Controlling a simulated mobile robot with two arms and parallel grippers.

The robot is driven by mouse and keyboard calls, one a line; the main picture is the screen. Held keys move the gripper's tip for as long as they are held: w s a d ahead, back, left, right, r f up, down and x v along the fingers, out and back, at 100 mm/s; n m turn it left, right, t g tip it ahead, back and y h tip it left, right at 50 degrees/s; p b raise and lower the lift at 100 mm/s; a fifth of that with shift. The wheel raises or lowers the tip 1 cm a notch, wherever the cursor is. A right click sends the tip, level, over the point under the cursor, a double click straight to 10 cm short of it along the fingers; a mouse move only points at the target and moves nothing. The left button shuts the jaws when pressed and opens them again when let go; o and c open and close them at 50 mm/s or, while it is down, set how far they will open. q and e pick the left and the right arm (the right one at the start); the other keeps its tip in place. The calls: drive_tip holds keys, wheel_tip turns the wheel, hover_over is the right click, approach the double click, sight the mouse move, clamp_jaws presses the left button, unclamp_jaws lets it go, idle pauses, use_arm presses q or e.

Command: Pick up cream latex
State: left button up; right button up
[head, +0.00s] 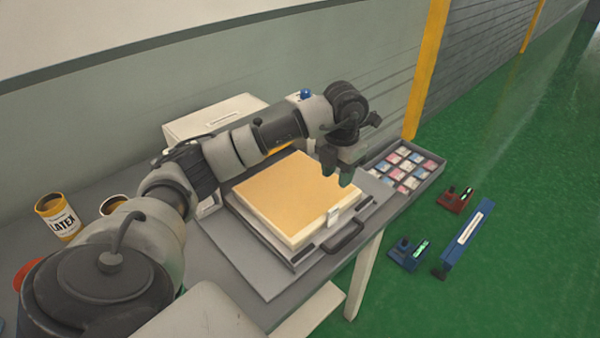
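The cream latex block (288,203), with a tan-yellow top and paler cream sides, lies flat in a shallow grey tray with a dark handle (343,237) on its front side. A small white tag or clip (333,216) sits at the block's front side. My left arm reaches across behind the block. My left gripper (338,170) points down above the block's far right corner; its two dark fingers look apart, with nothing seen between them. Whether the fingertips touch the block is hard to tell. My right gripper is not in view.
A compartment tray of small colored pieces (405,168) lies right of the block. Blue (466,238) and red (456,199) tools lie on the green floor.

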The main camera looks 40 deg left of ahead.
sight(333, 208)
use_arm(q)
drive_tip(key=f+p, duration=0.1)
drive_tip(key=f, duration=0.2)
drive_tip(key=s+f, duration=0.1)
drive_tip(key=f, duration=0.2)
drive_tip(key=f+p, duration=0.1)
drive_tip(key=f, duration=0.1)
drive_tip(key=shift+s+d+f+p, duration=0.15)
drive_tip(key=shift+d+f+p, duration=0.2)
drive_tip(key=shift+d+f, duration=0.05)
drive_tip(key=shift+f, duration=0.2)
drive_tip(key=shift+a+f, duration=0.1)
drive_tip(key=shift+c, duration=0.9)
drive_tip(key=c, duration=0.5)
clamp_jaws()
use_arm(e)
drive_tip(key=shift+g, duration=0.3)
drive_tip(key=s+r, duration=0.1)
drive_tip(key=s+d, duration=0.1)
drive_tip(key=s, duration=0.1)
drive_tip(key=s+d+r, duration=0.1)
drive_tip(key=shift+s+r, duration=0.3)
